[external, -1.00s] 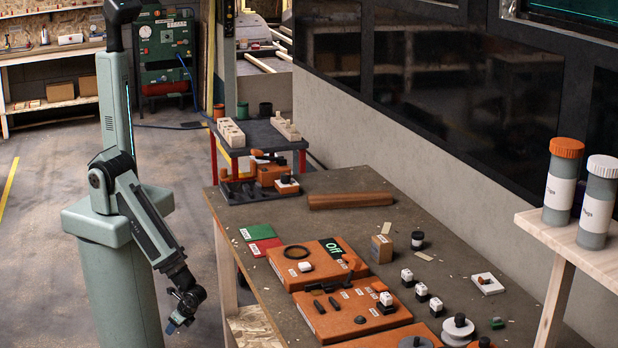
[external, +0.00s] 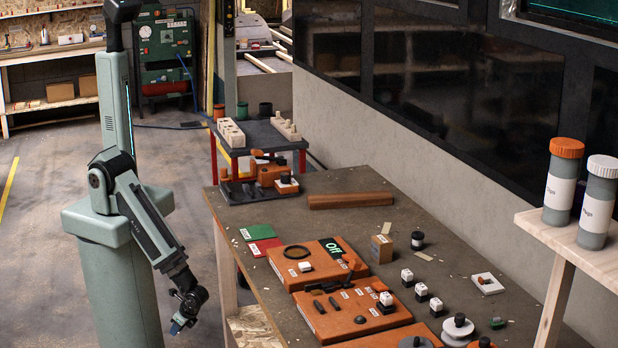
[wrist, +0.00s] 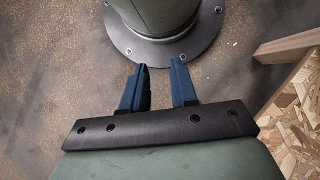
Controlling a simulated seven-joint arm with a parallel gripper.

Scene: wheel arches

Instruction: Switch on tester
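An orange box (external: 318,270) on the bench has a black display (external: 336,247) reading "Off" in green; it looks like the tester. A black ring (external: 297,252), a white block (external: 304,267) and a small orange part (external: 350,262) are on its top. My gripper (external: 178,327) hangs low beside my base, left of the bench and well apart from the box. In the wrist view its two blue fingers (wrist: 160,78) stand apart with nothing between them. The tester is not in the wrist view.
A second orange panel (external: 340,315) adjoins the box in front. Green (external: 257,231) and red (external: 264,246) cards lie behind-left of it. Small white-topped blocks (external: 421,290) stand to its right. The bench edge and leg (external: 226,268) lie between my gripper and the box.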

